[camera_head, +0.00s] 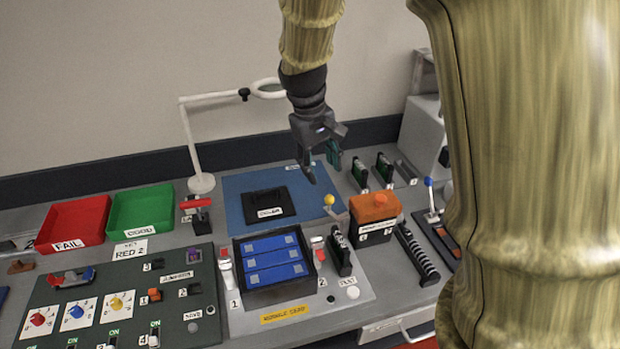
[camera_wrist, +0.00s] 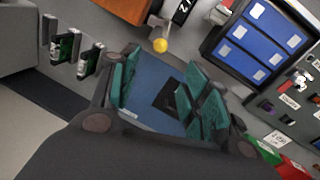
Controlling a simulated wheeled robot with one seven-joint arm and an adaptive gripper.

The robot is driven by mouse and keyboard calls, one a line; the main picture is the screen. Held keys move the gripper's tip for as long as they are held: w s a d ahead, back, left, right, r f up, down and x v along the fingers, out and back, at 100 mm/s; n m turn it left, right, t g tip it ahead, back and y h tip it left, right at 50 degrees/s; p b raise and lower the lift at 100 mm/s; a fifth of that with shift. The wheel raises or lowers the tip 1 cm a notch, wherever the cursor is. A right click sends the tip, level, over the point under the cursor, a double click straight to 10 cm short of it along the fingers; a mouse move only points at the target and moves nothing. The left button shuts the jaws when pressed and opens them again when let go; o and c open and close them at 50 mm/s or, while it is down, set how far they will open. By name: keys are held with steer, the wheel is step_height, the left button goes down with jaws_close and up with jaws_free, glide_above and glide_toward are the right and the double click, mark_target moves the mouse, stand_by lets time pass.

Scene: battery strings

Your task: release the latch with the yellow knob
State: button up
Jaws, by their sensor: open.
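The yellow knob (camera_head: 329,199) tops a small lever at the front right corner of the blue mat, just left of an orange-topped box. In the wrist view the yellow knob (camera_wrist: 160,45) shows above and beyond the fingertips. My gripper (camera_head: 322,168) hangs above the back of the blue mat, behind and above the knob, apart from it. In the wrist view my gripper (camera_wrist: 160,90) has its green-padded fingers spread with nothing between them. The latch's lower part is too small to make out.
A black cover plate (camera_head: 267,204) lies on the blue mat (camera_head: 234,208). The orange-topped box (camera_head: 374,207) stands close right of the knob. A tray of blue cells (camera_head: 270,262) is in front. A white lamp arm (camera_head: 190,140) stands behind left.

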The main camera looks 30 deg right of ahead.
mark_target(329, 196)
steer(key=f, duration=0.2)
steer(key=d+f+p, duration=0.1)
steer(key=f, duration=0.4)
steer(key=shift+d+f+p, duration=0.25)
steer(key=shift+f+p, duration=0.05)
steer(key=shift+p, duration=0.1)
steer(key=shift+s+d+f, duration=0.1)
steer(key=shift+f, duration=0.25)
steer(key=shift+s+d+f, duration=0.15)
steer(key=shift+s+f, duration=0.3)
steer(key=shift+s, duration=0.4)
steer(key=shift+w+f, duration=0.5)
steer(key=shift+w, duration=0.1)
steer(key=shift+s+r, duration=0.2)
steer(key=shift+s, duration=0.15)
steer(key=shift+c, duration=0.8)
steer(key=shift+w+p, duration=0.1)
steer(key=shift+p, duration=0.25)
steer(key=c, duration=0.9)
